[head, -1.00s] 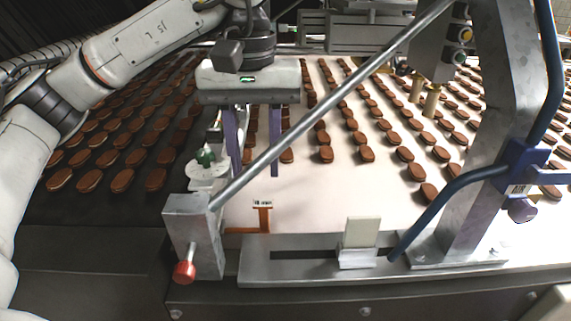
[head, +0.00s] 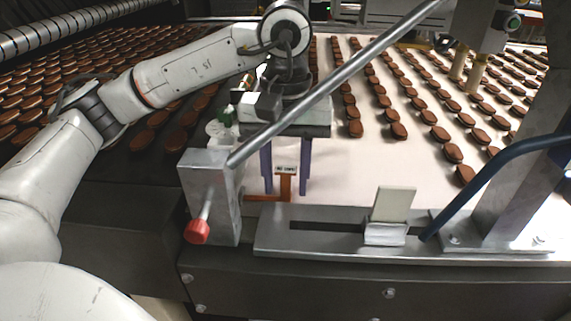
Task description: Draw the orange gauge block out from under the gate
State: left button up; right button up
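The orange gauge block (head: 286,187) stands on the pale belt behind the front metal rail, just right of the grey metal post (head: 210,190). Its upright part carries a white label on top, and a low orange foot runs left toward the post. My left gripper (head: 285,185) points down, with its two purple fingers apart on either side of the upright. The fingers appear open and I see no clear contact. A slanted metal bar (head: 330,88) rises from the post and crosses in front of the gripper. I cannot tell which part is the gate. My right gripper is not in view.
Rows of brown biscuits (head: 398,130) lie on the belt behind. A slotted metal rail (head: 330,245) holds a pale upright plate (head: 394,204). The post has a red knob (head: 197,231). A blue curved handle (head: 490,170) stands at right.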

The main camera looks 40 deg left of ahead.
pick_arm(q)
jog(key=shift+f, duration=0.1)
grip_shut()
jog(key=shift+w+d+p, duration=0.15)
jog(key=shift+w+d, duration=0.45)
jog(key=shift+d, duration=0.4)
jog(key=shift+w+d+p, duration=0.15)
jog(key=shift+w+d, duration=0.5)
jog(key=shift+d, duration=0.35)
jog(key=shift+w+d+p, duration=0.15)
jog(key=shift+w+d, duration=0.45)
jog(key=shift+d, duration=0.4)
jog(key=shift+r, duration=0.2)
